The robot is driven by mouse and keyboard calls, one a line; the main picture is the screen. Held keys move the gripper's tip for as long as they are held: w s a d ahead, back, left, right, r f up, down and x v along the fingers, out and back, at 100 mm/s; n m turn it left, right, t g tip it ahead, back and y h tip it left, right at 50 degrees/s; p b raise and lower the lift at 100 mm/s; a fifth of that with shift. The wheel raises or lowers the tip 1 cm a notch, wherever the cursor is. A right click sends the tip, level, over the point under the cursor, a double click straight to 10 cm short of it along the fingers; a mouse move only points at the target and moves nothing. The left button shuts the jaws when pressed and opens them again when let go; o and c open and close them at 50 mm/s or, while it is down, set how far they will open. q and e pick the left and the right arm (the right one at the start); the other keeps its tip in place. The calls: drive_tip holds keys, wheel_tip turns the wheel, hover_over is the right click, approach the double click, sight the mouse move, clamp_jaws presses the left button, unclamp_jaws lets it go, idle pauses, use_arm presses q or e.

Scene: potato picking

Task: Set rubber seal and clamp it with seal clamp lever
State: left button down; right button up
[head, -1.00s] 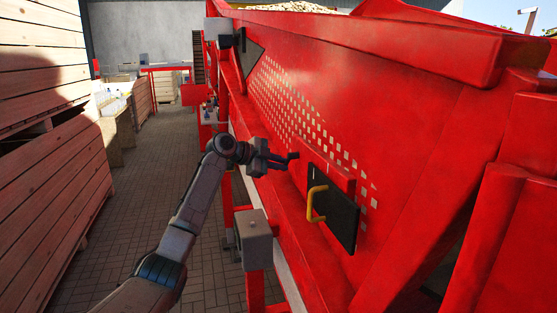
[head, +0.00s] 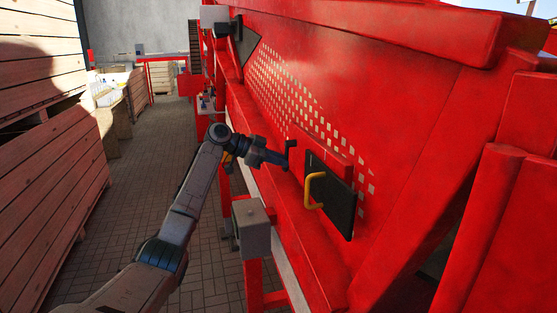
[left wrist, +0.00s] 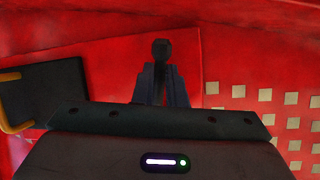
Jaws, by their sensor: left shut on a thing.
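My left gripper (head: 283,160) is beside the sloping red machine wall, left of a black square panel (head: 341,206) with a yellow handle (head: 313,190). In the left wrist view its two fingers (left wrist: 161,78) are closed around a dark, round-topped piece (left wrist: 161,48), which looks like the seal clamp lever. This piece also shows upright at the fingertips in the head view (head: 291,148). The panel shows at the left in the left wrist view (left wrist: 50,92). I cannot make out a separate rubber seal. My right gripper is not in view.
A raised red strip (head: 321,150) runs above the panel, and a perforated patch (head: 290,95) lies further back on the wall. Stacked wooden crates (head: 45,190) line the left; the paved aisle between is clear.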

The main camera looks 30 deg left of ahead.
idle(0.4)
use_arm(q)
drive_tip(key=c, duration=1.5)
unclamp_jaws()
drive_tip(key=b+v, duration=0.4)
drive_tip(key=v, duration=0.6)
drive_tip(key=shift+s+a+r, duration=0.15)
drive_tip(key=shift+s+a, duration=0.05)
drive_tip(key=shift+a, duration=0.05)
